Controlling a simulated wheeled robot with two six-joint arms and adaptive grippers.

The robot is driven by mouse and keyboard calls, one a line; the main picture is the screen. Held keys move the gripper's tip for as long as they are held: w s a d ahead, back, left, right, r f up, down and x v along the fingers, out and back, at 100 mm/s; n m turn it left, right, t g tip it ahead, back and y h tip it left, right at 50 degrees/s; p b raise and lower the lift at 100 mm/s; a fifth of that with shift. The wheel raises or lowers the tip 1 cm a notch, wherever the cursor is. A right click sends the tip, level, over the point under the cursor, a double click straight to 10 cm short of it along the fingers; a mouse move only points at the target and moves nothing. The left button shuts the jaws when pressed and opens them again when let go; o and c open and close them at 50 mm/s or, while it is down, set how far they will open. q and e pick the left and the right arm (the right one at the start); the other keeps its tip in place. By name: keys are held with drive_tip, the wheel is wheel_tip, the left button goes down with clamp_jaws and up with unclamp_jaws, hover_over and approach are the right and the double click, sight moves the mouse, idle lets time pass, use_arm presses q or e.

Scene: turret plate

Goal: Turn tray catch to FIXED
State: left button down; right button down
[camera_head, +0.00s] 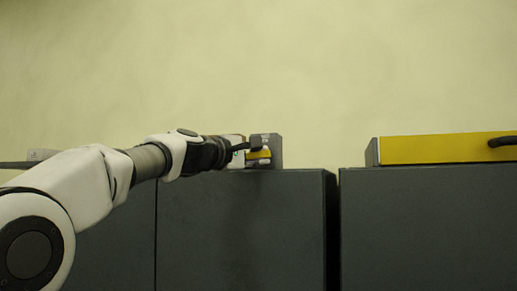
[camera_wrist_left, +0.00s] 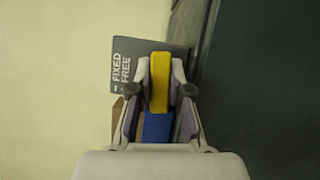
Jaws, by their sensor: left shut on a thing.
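The tray catch is a grey block (camera_head: 277,151) on top of the dark cabinet, with a yellow lever (camera_head: 260,155) on its front. In the left wrist view the grey plate (camera_wrist_left: 123,62) carries the words FIXED and FREE, turned sideways. The yellow lever (camera_wrist_left: 160,82) stands between my fingers there, with a blue part (camera_wrist_left: 157,127) below it. My left gripper (camera_wrist_left: 160,92) is shut on the yellow lever, one finger on each side. In the head view my left gripper (camera_head: 250,150) is at the catch, and partly covers it. My right gripper is not in view.
Dark grey cabinets (camera_head: 240,225) stand below the catch, with a narrow gap between two of them. A yellow-fronted box (camera_head: 440,149) with a dark handle (camera_head: 502,141) lies on the right cabinet. The wall behind is bare.

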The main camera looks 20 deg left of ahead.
use_arm(q)
drive_tip(key=shift+r+m+g+p, duration=0.1)
drive_tip(key=shift+m+g+p, duration=0.25)
drive_tip(key=shift+m, duration=0.25)
drive_tip(key=c, duration=1.1)
unclamp_jaws()
drive_tip(key=shift+w, duration=0.1)
drive_tip(key=shift+f, duration=0.2)
